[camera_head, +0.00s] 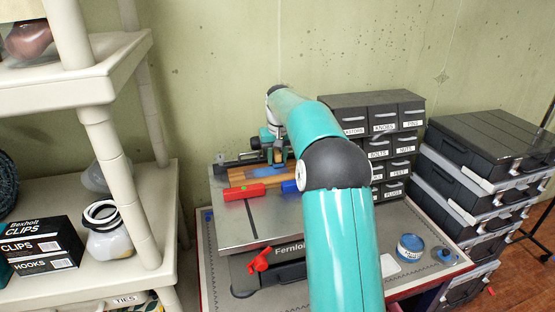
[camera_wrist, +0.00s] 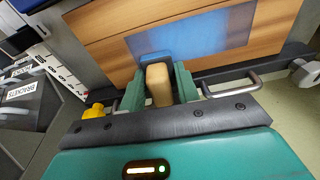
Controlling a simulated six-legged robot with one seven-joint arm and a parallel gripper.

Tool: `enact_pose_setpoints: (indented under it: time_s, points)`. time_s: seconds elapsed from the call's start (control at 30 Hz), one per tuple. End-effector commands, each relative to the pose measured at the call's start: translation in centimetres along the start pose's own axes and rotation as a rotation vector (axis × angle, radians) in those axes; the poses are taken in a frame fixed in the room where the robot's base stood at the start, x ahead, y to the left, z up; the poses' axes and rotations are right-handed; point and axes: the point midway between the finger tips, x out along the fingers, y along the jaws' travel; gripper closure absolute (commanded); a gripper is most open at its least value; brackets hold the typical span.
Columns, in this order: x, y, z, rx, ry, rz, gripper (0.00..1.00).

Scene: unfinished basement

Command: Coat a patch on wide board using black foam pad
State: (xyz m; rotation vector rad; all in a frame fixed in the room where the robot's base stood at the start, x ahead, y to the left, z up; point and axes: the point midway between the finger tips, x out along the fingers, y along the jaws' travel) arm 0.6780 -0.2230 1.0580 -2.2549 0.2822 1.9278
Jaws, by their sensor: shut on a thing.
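The wooden board (camera_wrist: 268,45) lies on the workbench, with a darker line running along it. A translucent blue patch (camera_wrist: 220,35) covers part of its face and also shows in the head view (camera_head: 262,169). My gripper (camera_wrist: 158,82) is shut on a tan block-like handle (camera_wrist: 158,88), which stands at the near left edge of the patch. The handle is small in the head view (camera_head: 280,157). The black foam pad cannot be made out under it; a bluish area shows at the handle's far end. Whether it touches the board is unclear.
A red block (camera_head: 243,192) and a blue block (camera_head: 290,187) sit at the board's front edge. A blue-topped tin (camera_head: 410,247) stands at the bench's right. Black drawers (camera_head: 384,112) stand behind, right of my arm; a cream shelf (camera_head: 150,205) stands left.

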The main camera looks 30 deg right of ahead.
Motion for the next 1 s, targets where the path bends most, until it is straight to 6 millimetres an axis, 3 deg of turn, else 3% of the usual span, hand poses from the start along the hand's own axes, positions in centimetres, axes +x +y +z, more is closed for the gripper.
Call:
enact_pose_setpoints:
  time_s: [0.5,1.0]
  points:
    - [-4.7,0.0,-0.8,-0.001,0.002,0.0,0.9]
    - [-5.6,0.0,-0.9,0.0,0.002,0.0,0.9]
